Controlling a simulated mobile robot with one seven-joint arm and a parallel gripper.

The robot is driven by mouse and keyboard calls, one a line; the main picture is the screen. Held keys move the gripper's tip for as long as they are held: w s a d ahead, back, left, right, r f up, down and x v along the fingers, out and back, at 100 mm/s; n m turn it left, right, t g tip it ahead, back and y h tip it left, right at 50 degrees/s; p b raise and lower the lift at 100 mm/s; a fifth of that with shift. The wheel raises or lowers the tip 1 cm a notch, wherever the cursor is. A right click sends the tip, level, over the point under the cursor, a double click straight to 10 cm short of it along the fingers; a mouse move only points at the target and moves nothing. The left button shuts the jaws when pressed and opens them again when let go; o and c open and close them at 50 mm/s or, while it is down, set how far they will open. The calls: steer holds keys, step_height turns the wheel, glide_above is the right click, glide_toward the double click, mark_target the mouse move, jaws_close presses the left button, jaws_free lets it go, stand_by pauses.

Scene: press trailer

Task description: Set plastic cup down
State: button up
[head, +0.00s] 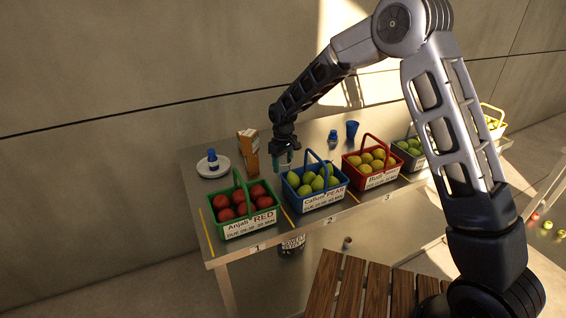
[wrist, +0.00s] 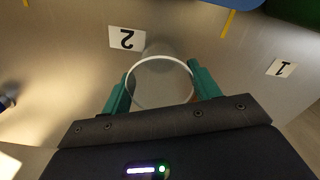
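The plastic cup (wrist: 160,82) is clear with a pale round rim and shows in the wrist view, seen from above. My gripper (wrist: 160,80) has its teal fingers on both sides of the cup, against its rim. In the head view my gripper (head: 287,163) points down just behind the blue basket of pears. The cup cannot be made out there. I cannot tell whether its base touches the metal table (head: 330,226).
Along the table's front stand a green basket (head: 237,190) of red fruit, the blue basket (head: 340,184) and a red basket (head: 364,138). A brown carton (head: 249,155) and white plate (head: 204,170) stand left of my gripper. A blue cup (head: 352,131) stands right.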

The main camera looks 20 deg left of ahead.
steer(key=o, duration=0.3)
steer(key=shift+o, duration=0.2)
steer(key=shift+r, duration=0.1)
step_height(320, 180, up, 12)
stand_by(0.4)
steer(key=shift+d+r, duration=0.1)
steer(key=shift+r, duration=0.05)
